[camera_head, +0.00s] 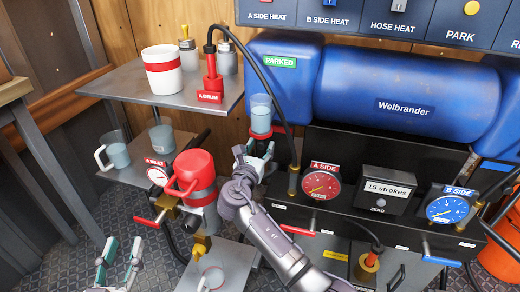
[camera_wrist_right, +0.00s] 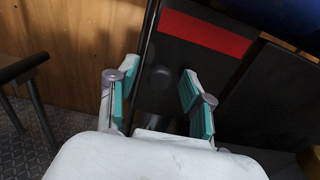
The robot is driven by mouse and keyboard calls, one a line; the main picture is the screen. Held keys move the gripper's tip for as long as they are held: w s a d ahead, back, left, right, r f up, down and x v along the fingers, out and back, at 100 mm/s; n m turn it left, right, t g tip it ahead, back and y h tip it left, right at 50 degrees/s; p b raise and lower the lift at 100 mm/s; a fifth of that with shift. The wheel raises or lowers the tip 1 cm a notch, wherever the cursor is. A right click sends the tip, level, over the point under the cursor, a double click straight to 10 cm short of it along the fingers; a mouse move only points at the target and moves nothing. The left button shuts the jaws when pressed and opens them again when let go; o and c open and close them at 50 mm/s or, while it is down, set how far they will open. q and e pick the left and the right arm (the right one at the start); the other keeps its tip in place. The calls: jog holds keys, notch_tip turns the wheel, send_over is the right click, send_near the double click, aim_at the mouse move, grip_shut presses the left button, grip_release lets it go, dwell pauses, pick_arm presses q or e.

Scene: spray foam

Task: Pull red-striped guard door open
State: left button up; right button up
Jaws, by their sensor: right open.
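The guard door (camera_wrist_right: 185,65) shows in the right wrist view as a dark panel with a red stripe (camera_wrist_right: 205,33) across its upper part. A faint round shape is on the panel between my fingers; I cannot tell what it is. My right gripper (camera_wrist_right: 158,92) is open, its teal-padded fingers on either side of the panel's left part. I cannot tell whether they touch it. In the head view my right gripper (camera_head: 260,152) is beside the dark machine, below a translucent blue cup (camera_head: 261,114); the door is not clear there. My left gripper (camera_head: 120,255) is open and empty at the lower left.
A blue Welbrander tank (camera_head: 400,88) sits above the machine. A black hose (camera_head: 279,95) hangs close to my right gripper. A red gauge (camera_head: 321,184) and blue gauge (camera_head: 447,209) are on the front. A red jug (camera_head: 196,173) stands left of my right arm.

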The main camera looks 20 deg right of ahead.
grip_shut()
dwell(0.3)
pick_arm(q)
jog(key=shift+r, duration=0.1)
